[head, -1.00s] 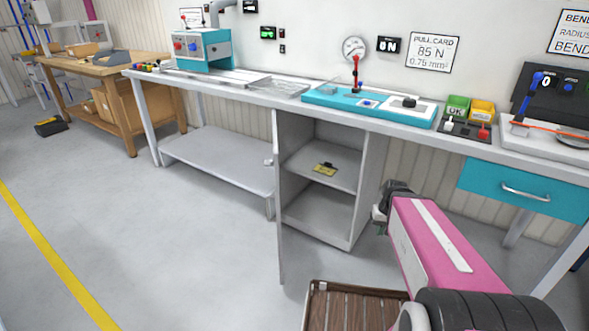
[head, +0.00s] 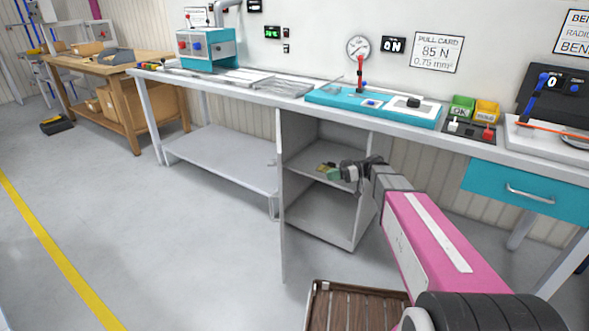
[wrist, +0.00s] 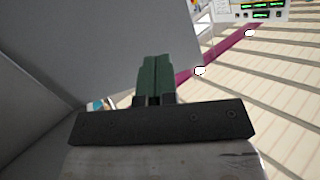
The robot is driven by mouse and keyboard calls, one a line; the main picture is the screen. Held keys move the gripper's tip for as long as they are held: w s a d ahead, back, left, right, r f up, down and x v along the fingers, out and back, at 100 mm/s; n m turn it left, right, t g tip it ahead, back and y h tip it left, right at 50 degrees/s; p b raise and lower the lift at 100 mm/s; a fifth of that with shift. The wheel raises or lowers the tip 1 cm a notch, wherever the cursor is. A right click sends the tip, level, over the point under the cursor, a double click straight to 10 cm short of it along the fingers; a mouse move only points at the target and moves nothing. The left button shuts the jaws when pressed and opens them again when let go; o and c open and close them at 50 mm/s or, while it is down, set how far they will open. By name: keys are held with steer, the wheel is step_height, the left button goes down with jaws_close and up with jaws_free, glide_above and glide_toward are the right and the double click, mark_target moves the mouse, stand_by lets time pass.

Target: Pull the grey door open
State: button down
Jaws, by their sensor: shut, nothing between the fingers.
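The grey door (head: 281,215) stands open on the left side of the grey cabinet (head: 330,226) under the bench. In the head view it shows almost edge-on, jutting out toward the viewer. A small handle (head: 270,162) is on its left, outer face. My gripper (head: 331,172) with green fingers is in front of the cabinet opening at shelf height, to the right of the door and apart from it in the picture. In the wrist view the fingers (wrist: 154,78) are together and empty, with a large plain grey panel beyond them. I cannot tell which panel it is.
A brown slatted crate (head: 318,306) stands on the floor in front. A low grey shelf (head: 220,160) lies left of the door.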

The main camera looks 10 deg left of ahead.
steer(key=s+a+r+n+g+y, duration=0.1)
steer(key=s+a+r+n+y, duration=0.1)
steer(key=a, duration=1.2)
steer(key=shift+a+r+n, duration=0.3)
steer(key=shift+r+n, duration=0.2)
steer(key=shift+n, duration=0.1)
steer(key=shift+a, duration=0.1)
steer(key=s+a+m+t, duration=0.3)
steer(key=a+m+t, duration=0.35)
steer(key=a, duration=1.35)
steer(key=w+a+t, duration=0.2)
steer(key=a, duration=0.6)
steer(key=w+a+t, duration=0.3)
steer(key=a, duration=0.6)
steer(key=shift+m, duration=0.45)
steer(key=shift+w+d, duration=0.1)
